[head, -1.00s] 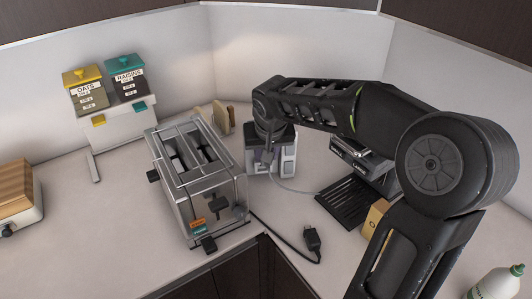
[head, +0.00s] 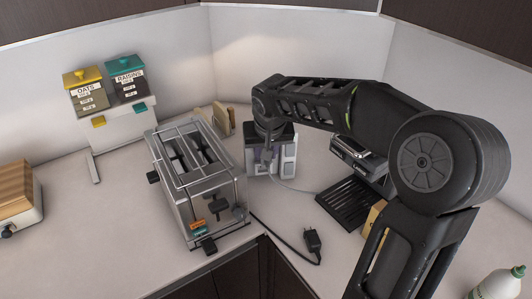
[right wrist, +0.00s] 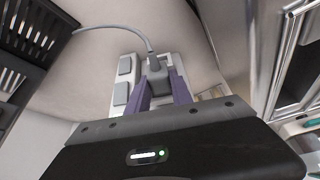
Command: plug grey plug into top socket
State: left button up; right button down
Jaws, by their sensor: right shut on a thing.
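The grey plug (right wrist: 157,82) is held between the purple-tipped fingers of my right gripper (right wrist: 161,90) in the right wrist view. Its grey cable (right wrist: 127,29) curves away to the upper left. The socket tower (right wrist: 121,98), white with grey squares, shows right behind the plug. In the head view, my right gripper (head: 266,158) is close in front of the tower (head: 289,163), which has a dark top. The gripper hides the tower's front, so I cannot tell whether the plug's prongs are in a socket. My left gripper is not in view.
A toaster (head: 207,205) stands close to the left of the tower. A black plug (head: 312,241) lies on the counter near its front edge. A machine with a slatted black tray (head: 346,204) is on the right. Oats (head: 89,95) and raisins (head: 127,83) dispensers stand back left.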

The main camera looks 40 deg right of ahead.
aim_at(267, 163)
jog(key=shift+w+d, duration=0.1)
jog(key=shift+w, duration=0.1)
jog(key=c, duration=1.1)
grip_release()
jog(key=shift+o, duration=0.2)
jog(key=shift+b+v, duration=0.6)
jog(key=shift+v, duration=3.35)
jog(key=shift+c, duration=0.3)
